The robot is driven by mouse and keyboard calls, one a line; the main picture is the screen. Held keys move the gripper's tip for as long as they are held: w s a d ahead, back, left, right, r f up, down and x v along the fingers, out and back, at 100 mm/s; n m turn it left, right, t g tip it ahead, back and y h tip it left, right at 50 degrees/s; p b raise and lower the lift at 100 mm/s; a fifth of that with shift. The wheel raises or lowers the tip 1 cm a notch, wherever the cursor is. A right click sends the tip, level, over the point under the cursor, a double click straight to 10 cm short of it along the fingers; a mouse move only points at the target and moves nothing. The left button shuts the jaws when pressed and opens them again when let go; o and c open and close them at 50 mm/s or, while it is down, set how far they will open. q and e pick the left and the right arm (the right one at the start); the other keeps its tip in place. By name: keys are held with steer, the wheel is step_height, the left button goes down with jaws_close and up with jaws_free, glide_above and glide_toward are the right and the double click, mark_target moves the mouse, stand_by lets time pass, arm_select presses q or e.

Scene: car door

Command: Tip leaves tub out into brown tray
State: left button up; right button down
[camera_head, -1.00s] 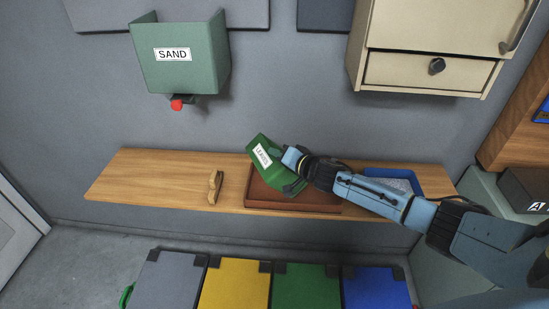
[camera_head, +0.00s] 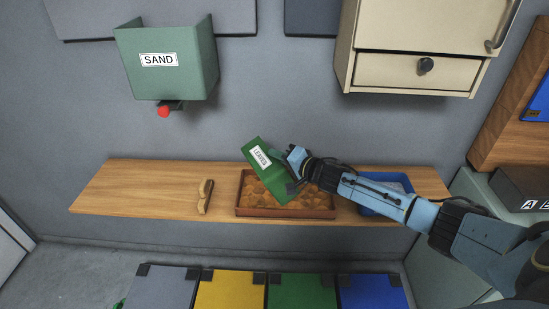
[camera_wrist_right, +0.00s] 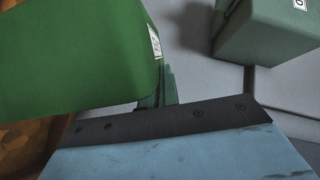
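The green tub labelled LEAVES (camera_head: 266,166) is tilted steeply over the brown tray (camera_head: 285,213) on the wooden shelf. Brown leaves (camera_head: 312,200) now lie across the tray's floor. My right gripper (camera_head: 294,170) is shut on the tub at its right side and holds it above the tray. In the right wrist view the tub (camera_wrist_right: 75,50) fills the upper left, and leaves (camera_wrist_right: 25,148) show at the lower left. The inside of the tub is hidden, so I cannot tell if any leaves stay in it. My left gripper is not in view.
A wooden-handled brush (camera_head: 205,196) lies on the shelf (camera_head: 130,188) left of the tray. A blue tray (camera_head: 400,182) stands to the right, partly behind my arm. The SAND hopper (camera_head: 165,62) hangs above left; a beige cabinet (camera_head: 400,30) hangs above right.

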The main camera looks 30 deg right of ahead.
steer(key=d+f+m+t+y+b, duration=0.1)
steer(key=d+f+m+t+b, duration=0.1)
steer(key=d+m+b, duration=0.4)
steer(key=shift+d+f+m+b, duration=0.2)
steer(key=shift+d+m+b, duration=0.2)
steer(key=shift+d+b, duration=0.95)
stand_by(0.9)
steer(key=shift+s+d+t+p, duration=0.1)
steer(key=shift+d+t+p, duration=0.25)
steer(key=shift+d, duration=0.1)
steer(key=shift+r, duration=0.15)
stand_by(1.2)
step_height(320, 180, up, 5)
steer(key=p, duration=0.4)
steer(key=shift+p, duration=0.3)
